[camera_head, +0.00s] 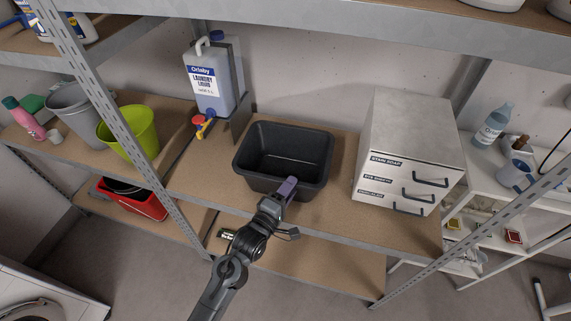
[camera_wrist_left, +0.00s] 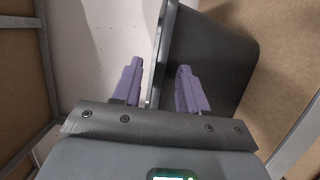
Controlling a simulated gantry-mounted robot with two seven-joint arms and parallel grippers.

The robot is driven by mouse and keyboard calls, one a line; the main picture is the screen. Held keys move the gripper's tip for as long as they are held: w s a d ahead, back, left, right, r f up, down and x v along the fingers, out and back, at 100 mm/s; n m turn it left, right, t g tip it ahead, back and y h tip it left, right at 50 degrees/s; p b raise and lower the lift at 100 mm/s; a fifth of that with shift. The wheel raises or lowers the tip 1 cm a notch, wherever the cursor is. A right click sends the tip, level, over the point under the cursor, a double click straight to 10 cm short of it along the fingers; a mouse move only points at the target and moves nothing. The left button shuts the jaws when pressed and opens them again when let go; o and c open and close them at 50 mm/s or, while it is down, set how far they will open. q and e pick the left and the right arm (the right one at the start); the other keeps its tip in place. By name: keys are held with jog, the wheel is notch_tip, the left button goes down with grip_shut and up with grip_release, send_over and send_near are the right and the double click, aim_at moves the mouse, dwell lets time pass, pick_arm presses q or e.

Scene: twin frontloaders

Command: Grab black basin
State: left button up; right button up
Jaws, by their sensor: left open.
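The black basin (camera_head: 262,178) is an empty rectangular tub standing upright on the brown shelf, near its front edge. My left gripper (camera_head: 288,188) is at the basin's near wall, towards its right corner. In the left wrist view the two purple fingers (camera_wrist_left: 160,75) are apart, and the basin (camera_wrist_left: 215,55) fills the area behind and right of the right finger. The basin's rim runs up between the fingers in that picture. I cannot tell whether a finger touches the wall. My right gripper is not in view.
A laundry liquid jug (camera_head: 213,80) stands behind and left of the basin. A grey drawer unit (camera_head: 410,140) stands to its right. A green bucket (camera_head: 130,132) and a grey bucket (camera_head: 78,108) are at left. An upper shelf (camera_head: 370,20) crosses above.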

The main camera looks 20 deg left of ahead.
pick_arm(q)
grip_shut()
dwell(1.2)
jog(key=shift+r, duration=0.1)
